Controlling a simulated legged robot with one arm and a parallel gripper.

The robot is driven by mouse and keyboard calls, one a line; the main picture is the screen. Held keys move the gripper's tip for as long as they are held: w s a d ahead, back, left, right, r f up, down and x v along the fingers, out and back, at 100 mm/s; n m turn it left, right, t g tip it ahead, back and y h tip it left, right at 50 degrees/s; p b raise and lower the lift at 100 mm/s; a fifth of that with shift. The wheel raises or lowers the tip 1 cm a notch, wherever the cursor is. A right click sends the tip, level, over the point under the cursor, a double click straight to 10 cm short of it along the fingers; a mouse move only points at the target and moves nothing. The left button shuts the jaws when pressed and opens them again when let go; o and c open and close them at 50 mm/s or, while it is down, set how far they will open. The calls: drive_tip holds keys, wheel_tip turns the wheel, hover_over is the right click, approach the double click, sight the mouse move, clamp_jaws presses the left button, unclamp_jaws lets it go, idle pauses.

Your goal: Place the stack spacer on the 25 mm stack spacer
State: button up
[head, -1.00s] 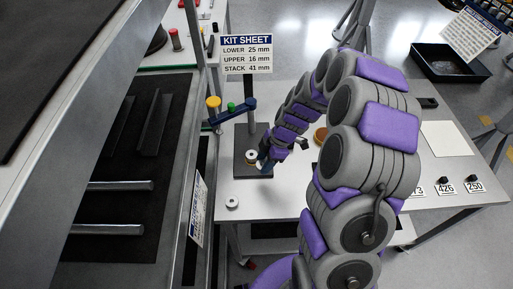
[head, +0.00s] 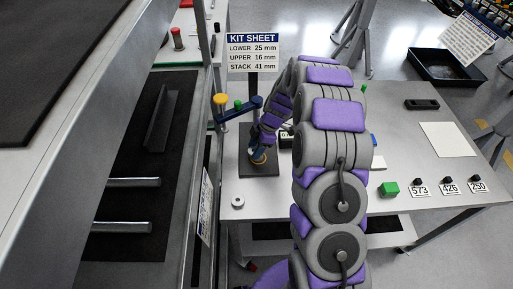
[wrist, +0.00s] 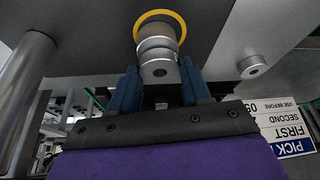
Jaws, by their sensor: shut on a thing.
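My gripper (wrist: 160,84) has its two blue fingers shut on a silver round stack spacer (wrist: 158,68), which has a dark hole in its end. A wider round piece, likely the 25 mm stack spacer (wrist: 160,42), lines up close with it, ringed in yellow at its foot. I cannot tell whether the two touch. In the head view my gripper (head: 259,156) is at the middle of a black base plate (head: 266,170); my arm and fingers mostly hide the spacers there.
A post with a blue arm (head: 238,109) and yellow knob stands close behind my gripper. The kit sheet (head: 253,51) stands behind.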

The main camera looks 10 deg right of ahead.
drive_tip(key=shift+d, duration=0.6)
drive_tip(key=shift+d+f, duration=0.15)
drive_tip(key=shift+d, duration=0.15)
drive_tip(key=o, duration=1)
drive_tip(key=shift+d, duration=0.2)
drive_tip(key=shift+o, duration=0.7)
drive_tip(key=shift+a, duration=0.2)
drive_tip(key=shift+o, duration=0.2)
drive_tip(key=shift+a, duration=0.7)
drive_tip(key=d+p+v, duration=0.1)
drive_tip(key=p+v, duration=0.1)
drive_tip(key=v, duration=0.9)
drive_tip(key=s+a+r+m, duration=0.4)
drive_tip(key=s+a+r, duration=0.1)
drive_tip(key=s+r, duration=0.4)
drive_tip(key=s+r+m+g+h, duration=0.1)
drive_tip(key=s+m, duration=0.6)
drive_tip(key=s, duration=0.8)
drive_tip(key=s+r+m+h, duration=0.3)
drive_tip(key=s+m, duration=0.4)
drive_tip(key=s, duration=0.9)
drive_tip(key=shift+s+r+g, duration=0.2)
drive_tip(key=shift+r+g, duration=0.2)
